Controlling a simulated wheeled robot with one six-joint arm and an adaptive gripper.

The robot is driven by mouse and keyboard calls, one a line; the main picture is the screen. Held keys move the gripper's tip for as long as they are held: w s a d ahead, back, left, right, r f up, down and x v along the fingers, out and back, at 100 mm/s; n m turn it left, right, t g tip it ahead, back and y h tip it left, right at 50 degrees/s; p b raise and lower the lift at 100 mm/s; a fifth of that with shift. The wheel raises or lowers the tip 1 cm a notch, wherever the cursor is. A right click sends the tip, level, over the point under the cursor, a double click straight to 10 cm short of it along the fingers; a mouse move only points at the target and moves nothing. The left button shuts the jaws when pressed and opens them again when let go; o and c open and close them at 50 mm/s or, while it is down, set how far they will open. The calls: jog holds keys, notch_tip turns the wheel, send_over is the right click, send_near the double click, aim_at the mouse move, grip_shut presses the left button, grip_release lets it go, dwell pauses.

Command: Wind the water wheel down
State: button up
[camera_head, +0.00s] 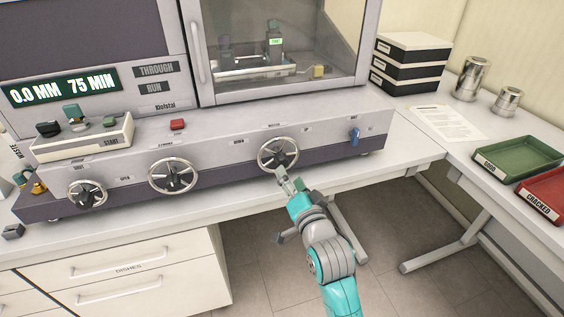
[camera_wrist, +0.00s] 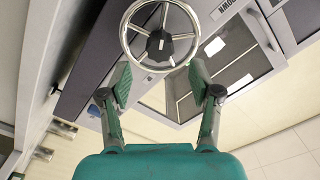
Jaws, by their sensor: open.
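The rightmost handwheel (camera_head: 278,153) on the machine's front panel has a silver rim, spokes and a dark hub. A small DOWN label is to its left; the label above it is too small to read surely. My gripper (camera_head: 283,173) is at its lower edge. In the wrist view the wheel (camera_wrist: 161,36) is straight ahead, and my gripper (camera_wrist: 160,78) is open, its green-padded fingers spread to either side of the lower rim. Nothing is held. I cannot tell whether a finger touches the rim.
Two similar wheels, the middle one (camera_head: 173,176) and the left one (camera_head: 87,194), sit along the same panel. A display (camera_head: 62,88) reads 0.0 MM 75 MIN. Green (camera_head: 519,156) and red (camera_head: 543,196) trays lie far right.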

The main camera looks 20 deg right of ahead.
aim_at(283, 164)
jog(key=w, duration=0.7)
jog(key=c, duration=1.1)
